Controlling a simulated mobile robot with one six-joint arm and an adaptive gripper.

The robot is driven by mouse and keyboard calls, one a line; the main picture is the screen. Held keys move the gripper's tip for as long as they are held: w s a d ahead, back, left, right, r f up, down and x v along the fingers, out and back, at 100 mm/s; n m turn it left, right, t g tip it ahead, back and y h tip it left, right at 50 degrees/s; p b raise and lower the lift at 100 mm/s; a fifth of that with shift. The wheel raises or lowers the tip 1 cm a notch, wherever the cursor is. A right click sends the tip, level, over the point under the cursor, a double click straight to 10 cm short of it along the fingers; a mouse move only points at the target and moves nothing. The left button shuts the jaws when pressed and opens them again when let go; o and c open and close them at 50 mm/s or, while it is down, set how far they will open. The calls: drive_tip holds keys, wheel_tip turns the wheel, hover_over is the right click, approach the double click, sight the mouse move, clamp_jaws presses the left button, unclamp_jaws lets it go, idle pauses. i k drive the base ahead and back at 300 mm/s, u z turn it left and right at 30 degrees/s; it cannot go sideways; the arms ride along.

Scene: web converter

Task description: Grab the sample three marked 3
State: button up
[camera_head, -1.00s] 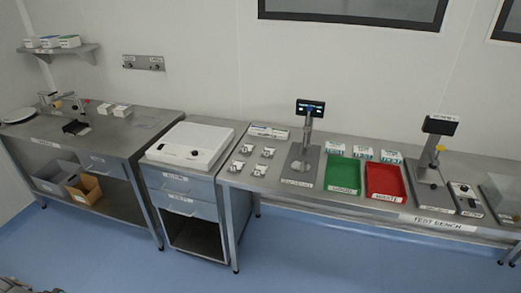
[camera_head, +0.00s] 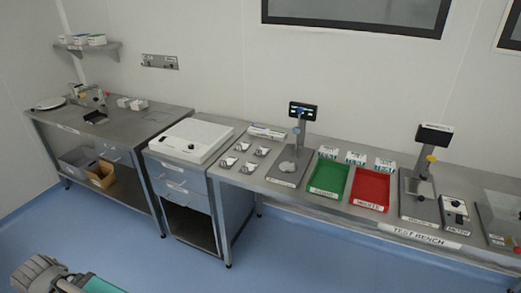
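Several small pale samples with dark parts lie in two rows at the left end of the test bench (camera_head: 250,190). The back row has one at left (camera_head: 242,146) and one at right (camera_head: 262,151). The front row has one at left (camera_head: 228,162) and one at right (camera_head: 248,168). Their marks are too small to read, so I cannot tell which is marked 3. A grey and teal part of my arm shows at the bottom left, well away from the samples.
A stand with a screen (camera_head: 302,112) is right of the samples. Beyond it are a green tray (camera_head: 329,180), a red tray (camera_head: 371,190) and a second stand (camera_head: 433,135). A cabinet with a white device (camera_head: 190,143) stands left. Blue floor in front is free.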

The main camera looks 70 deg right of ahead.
sight(243, 144)
drive_tip(key=k, duration=1.45)
drive_tip(key=z, duration=1.9)
drive_tip(key=i, duration=0.85)
drive_tip(key=z, duration=0.05)
